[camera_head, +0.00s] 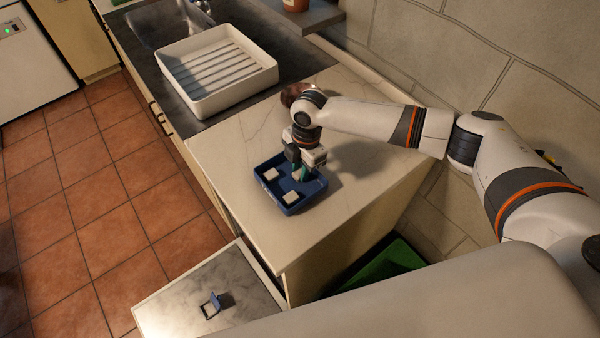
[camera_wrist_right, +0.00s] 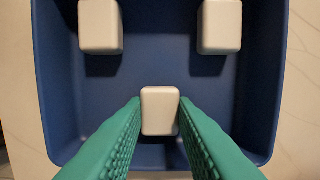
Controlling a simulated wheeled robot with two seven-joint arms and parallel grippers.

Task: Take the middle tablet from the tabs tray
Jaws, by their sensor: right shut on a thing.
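The blue tabs tray (camera_head: 316,192) sits on the pale marble counter and fills much of the right wrist view (camera_wrist_right: 150,75). It holds small white tablets. In the right wrist view, one tablet (camera_wrist_right: 101,27) is at the upper left and another (camera_wrist_right: 220,27) at the upper right. A third tablet (camera_wrist_right: 160,110), lower and between them sideways, is shut between the green fingers of my right gripper (camera_wrist_right: 160,118). In the head view my right gripper (camera_head: 302,174) reaches down into the tray and hides this tablet. The other two (camera_head: 270,174) (camera_head: 291,197) show beside it. My left gripper is not in view.
A white ribbed tray (camera_head: 216,70) stands on the dark counter by the sink, farther back. A green bin (camera_head: 385,262) sits below the counter's right side, and a stone wall rises behind.

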